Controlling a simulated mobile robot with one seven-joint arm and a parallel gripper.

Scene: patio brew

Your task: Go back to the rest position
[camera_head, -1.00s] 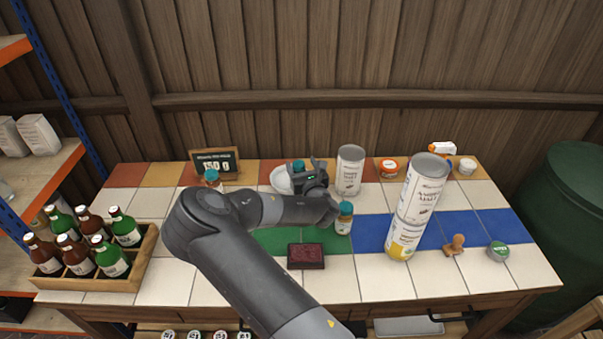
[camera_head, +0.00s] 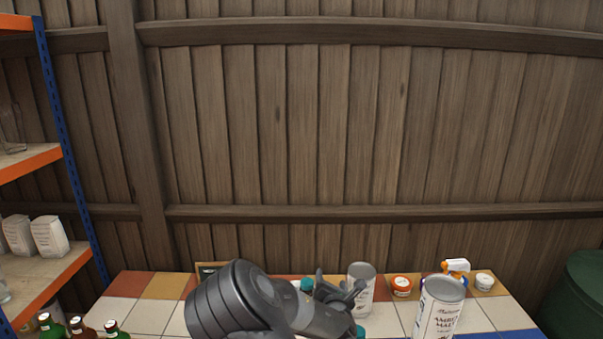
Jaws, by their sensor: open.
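My gripper (camera_head: 340,291) is at the bottom middle of the head view, over the tiled table (camera_head: 127,312). It is open, and I see nothing held in it. My arm covers the table's middle. A teal-capped jar (camera_head: 307,285) shows just left of the gripper, and part of another teal cap (camera_head: 360,331) shows below it. A white can (camera_head: 363,277) stands close behind and right of the gripper; I cannot tell whether they touch.
A taller can (camera_head: 437,308) stands to the right, with an orange-lidded tub (camera_head: 401,286) and a spray bottle (camera_head: 456,267) behind it. Bottles (camera_head: 112,328) are at lower left. A shelf rack (camera_head: 40,280) stands left, a green barrel (camera_head: 580,295) right. The wooden wall (camera_head: 330,120) is bare.

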